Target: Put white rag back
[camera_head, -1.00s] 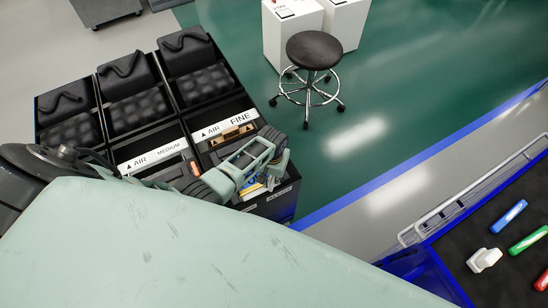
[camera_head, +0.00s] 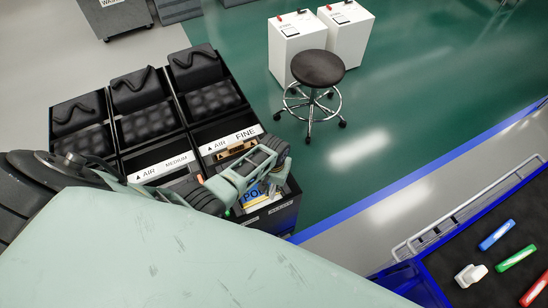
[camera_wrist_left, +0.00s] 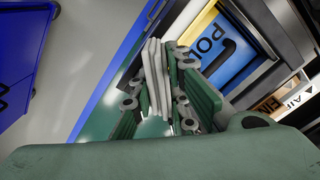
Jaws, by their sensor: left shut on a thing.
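My left gripper (camera_head: 268,172) is over the front of the right-hand cabinet bin. In the left wrist view my left gripper (camera_wrist_left: 160,110) is shut on the white rag (camera_wrist_left: 154,68), a folded white strip standing between its green fingers. In the head view I cannot make out the rag; the gripper seems to hide it. My right gripper is not in view.
Black cabinet bins with "AIR MEDIUM" (camera_head: 162,166) and "AIR FINE" (camera_head: 232,140) labels stand at left. A round stool (camera_head: 317,68) and white cabinets (camera_head: 345,35) stand behind. A blue cart (camera_head: 428,270) at right holds coloured tools and a white object (camera_head: 471,275).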

